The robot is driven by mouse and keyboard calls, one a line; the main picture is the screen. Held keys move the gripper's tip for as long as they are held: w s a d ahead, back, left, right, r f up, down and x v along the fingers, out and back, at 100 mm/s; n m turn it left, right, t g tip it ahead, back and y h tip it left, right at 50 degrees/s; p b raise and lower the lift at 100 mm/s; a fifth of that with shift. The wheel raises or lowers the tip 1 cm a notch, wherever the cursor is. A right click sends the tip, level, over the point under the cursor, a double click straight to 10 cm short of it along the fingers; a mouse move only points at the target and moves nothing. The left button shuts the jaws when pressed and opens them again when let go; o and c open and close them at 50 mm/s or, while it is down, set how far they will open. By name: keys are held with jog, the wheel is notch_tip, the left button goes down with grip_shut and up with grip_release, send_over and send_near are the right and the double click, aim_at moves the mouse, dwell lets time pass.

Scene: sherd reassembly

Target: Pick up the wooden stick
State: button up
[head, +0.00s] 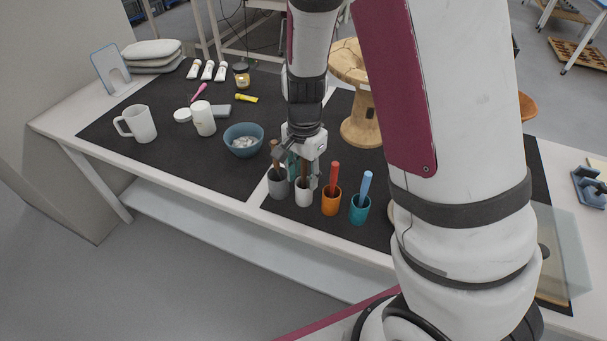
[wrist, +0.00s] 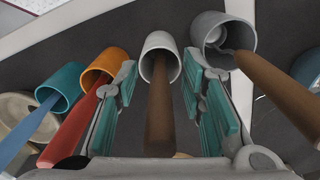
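A brown wooden stick (wrist: 160,112) stands in a white cup (wrist: 158,42); in the head view the white cup (head: 304,193) is under my gripper (head: 304,168). In the wrist view my gripper (wrist: 163,88) is open, with its teal-padded fingers on either side of this stick and a gap to each. A second brown stick (wrist: 278,88) leans in the grey cup (wrist: 222,38) just to the right there; this grey cup (head: 278,187) is left of the white one in the head view. My gripper partly hides both sticks in the head view.
An orange cup (head: 331,204) with a red stick and a teal cup (head: 360,213) with a blue stick stand close by. A blue bowl (head: 243,142), a white mug (head: 137,124) and a wooden spool-shaped stand (head: 362,126) are farther off on the dark mat.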

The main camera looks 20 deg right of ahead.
grip_shut()
jog(key=shift+r, duration=0.1)
notch_tip(320, 180, up, 10)
jog(key=shift+f+p, duration=0.1)
jog(key=shift+p, duration=0.9)
